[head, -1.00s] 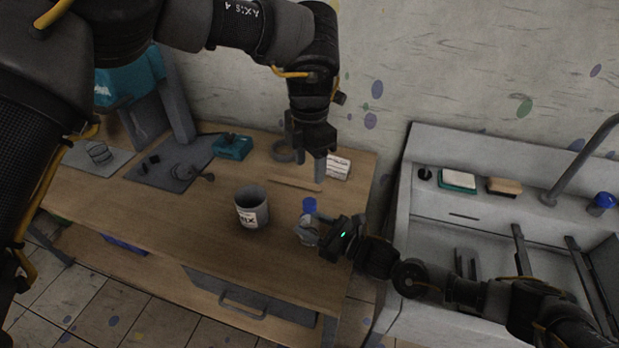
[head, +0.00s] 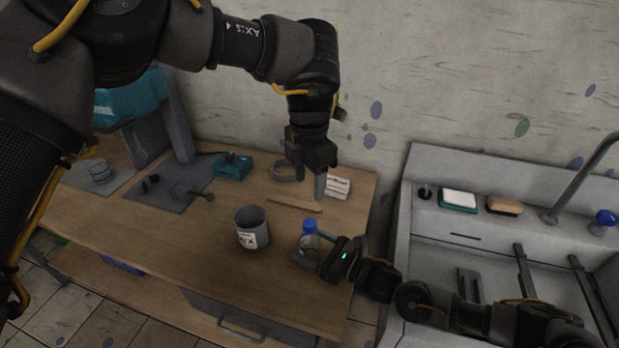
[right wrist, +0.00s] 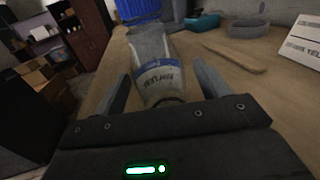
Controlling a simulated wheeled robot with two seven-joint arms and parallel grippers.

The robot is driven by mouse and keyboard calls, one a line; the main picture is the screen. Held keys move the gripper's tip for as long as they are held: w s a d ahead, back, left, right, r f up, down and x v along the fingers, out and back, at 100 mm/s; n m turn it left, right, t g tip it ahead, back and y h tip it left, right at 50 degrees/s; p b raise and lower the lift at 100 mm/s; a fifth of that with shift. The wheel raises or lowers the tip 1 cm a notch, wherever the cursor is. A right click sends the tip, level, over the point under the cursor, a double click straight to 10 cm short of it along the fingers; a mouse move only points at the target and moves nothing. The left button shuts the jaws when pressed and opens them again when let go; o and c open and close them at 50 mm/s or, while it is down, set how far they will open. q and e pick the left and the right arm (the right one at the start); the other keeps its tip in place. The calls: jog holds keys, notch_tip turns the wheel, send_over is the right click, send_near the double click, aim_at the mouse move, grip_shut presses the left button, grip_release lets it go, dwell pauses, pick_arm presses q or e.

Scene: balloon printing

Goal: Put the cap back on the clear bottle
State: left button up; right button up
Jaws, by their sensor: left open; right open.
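The clear bottle (head: 311,242) stands upright on the wooden table, with a label around its body. The blue cap (head: 309,226) sits on top of the bottle; whether it is screwed tight cannot be told. In the right wrist view, the bottle (right wrist: 155,68) stands between my finger pads with the blue cap (right wrist: 138,9) at the upper edge. My right gripper (head: 309,251) is open around the lower bottle, with gaps beside it. My left gripper (head: 319,183) is open and empty, above the table behind the bottle; its fingers overlap in the picture.
A grey labelled cup (head: 251,229) stands left of the bottle. A wooden stick (head: 294,205), a tape ring (head: 284,172) and a white labelled box (head: 338,187) lie behind. A sink unit (head: 440,215) stands to the right. The front left tabletop is clear.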

jog(key=b+v, duration=0.2)
jog(key=v, duration=0.7)
jog(key=shift+s+d+f+b, duration=0.2)
jog(key=shift+d+b, duration=0.1)
jog(key=shift+b, duration=0.1)
jog(key=shift+s+d+r, duration=0.15)
jog(key=shift+s+d, duration=0.1)
jog(key=shift+d, duration=0.15)
